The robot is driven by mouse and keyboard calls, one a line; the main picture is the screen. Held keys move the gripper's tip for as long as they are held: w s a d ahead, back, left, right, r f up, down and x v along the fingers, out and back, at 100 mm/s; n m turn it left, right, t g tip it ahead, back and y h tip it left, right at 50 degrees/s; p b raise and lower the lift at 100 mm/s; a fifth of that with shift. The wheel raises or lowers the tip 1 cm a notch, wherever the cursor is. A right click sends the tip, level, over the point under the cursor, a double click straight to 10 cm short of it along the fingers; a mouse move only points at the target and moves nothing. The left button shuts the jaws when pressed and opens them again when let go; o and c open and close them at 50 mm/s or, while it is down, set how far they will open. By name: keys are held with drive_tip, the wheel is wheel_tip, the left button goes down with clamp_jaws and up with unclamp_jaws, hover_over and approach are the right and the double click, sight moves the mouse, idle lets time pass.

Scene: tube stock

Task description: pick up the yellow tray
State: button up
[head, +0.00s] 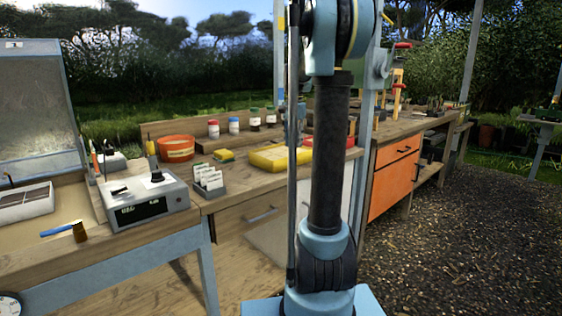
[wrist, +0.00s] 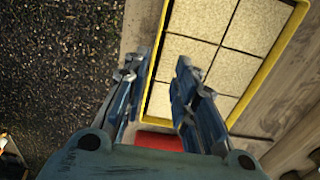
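The yellow tray (head: 265,163) stands on the wooden bench in the head view, partly hidden behind my arm. In the wrist view the yellow tray (wrist: 268,72) fills the upper right, with several pale speckled square pieces in it. My gripper (wrist: 160,63) is open, its two blue fingers apart. In the picture the tray's left rim runs between the fingers, and the right finger overlaps the pale pieces. I cannot tell how high the fingers are above the rim. The head view does not show my fingers.
A red thing (wrist: 158,140) lies close to the tray, below it in the wrist view. Several jars stand behind. Gravel (wrist: 60,55) lies beyond the bench edge.

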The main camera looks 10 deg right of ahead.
sight(282, 156)
drive_tip(key=shift+s+d+f, duration=0.15)
drive_tip(key=shift+f, duration=1.1)
drive_tip(key=shift+s+d+f, duration=0.1)
drive_tip(key=shift+d+f, duration=0.05)
drive_tip(key=shift+f, duration=1.05)
clamp_jaws()
